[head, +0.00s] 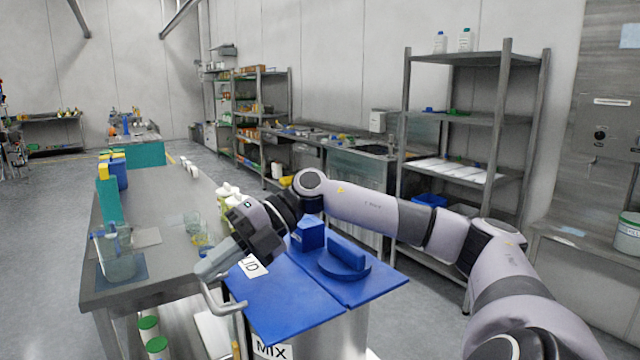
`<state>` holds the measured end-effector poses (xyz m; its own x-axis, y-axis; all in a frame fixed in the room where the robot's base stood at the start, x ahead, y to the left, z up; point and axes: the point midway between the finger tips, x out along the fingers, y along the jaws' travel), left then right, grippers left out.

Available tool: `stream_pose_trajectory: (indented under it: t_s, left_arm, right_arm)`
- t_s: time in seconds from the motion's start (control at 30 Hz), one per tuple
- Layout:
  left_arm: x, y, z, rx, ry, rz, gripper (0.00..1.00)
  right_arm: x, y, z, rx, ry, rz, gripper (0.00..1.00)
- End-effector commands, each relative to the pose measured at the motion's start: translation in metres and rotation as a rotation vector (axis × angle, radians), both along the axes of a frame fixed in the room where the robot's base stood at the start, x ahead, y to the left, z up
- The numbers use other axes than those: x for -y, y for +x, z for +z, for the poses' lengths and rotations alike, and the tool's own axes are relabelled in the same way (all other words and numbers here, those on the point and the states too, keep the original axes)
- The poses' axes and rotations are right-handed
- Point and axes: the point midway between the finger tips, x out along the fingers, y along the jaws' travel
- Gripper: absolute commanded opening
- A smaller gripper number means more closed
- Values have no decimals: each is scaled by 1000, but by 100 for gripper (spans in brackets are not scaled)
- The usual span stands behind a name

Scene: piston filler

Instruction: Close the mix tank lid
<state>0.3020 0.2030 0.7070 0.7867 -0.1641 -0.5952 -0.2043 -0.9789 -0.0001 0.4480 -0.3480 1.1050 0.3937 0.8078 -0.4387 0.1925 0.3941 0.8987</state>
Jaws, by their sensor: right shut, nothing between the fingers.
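The mix tank stands at front centre with a "MIX" label (271,349) on its front. Its top is covered by blue panels. The left panel, the lid (275,305), has a white tag partly hidden behind my gripper and looks flat. A seam parts it from the right blue panel (375,285). A bent grey handle (213,303) sits at the lid's left edge. My right gripper (206,269) is shut and empty, at the lid's left edge just above the handle; I cannot tell whether they touch. My left gripper is not in view.
A blue block (309,234) and a round blue cap with a raised bar (346,256) stand on the tank top. A steel table (150,205) with glassware is at left. Shelves (455,120) stand behind at right. Open floor (40,240) lies far left.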

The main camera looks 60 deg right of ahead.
Motion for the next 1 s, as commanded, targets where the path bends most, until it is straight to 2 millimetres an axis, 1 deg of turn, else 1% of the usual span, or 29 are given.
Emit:
stream_pose_trajectory:
  t_s: [0.03,0.2,0.4,1.0]
  left_arm:
    - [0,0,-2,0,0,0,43]
    - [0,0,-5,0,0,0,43]
    - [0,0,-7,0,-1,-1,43]
    - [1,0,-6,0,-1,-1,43]
  right_arm:
    - [0,-1,-5,-2,-1,0,0]
    - [-2,-4,-15,0,-1,0,0]
    - [-3,-6,-22,2,1,0,0]
    - [-3,-6,-24,2,1,1,0]
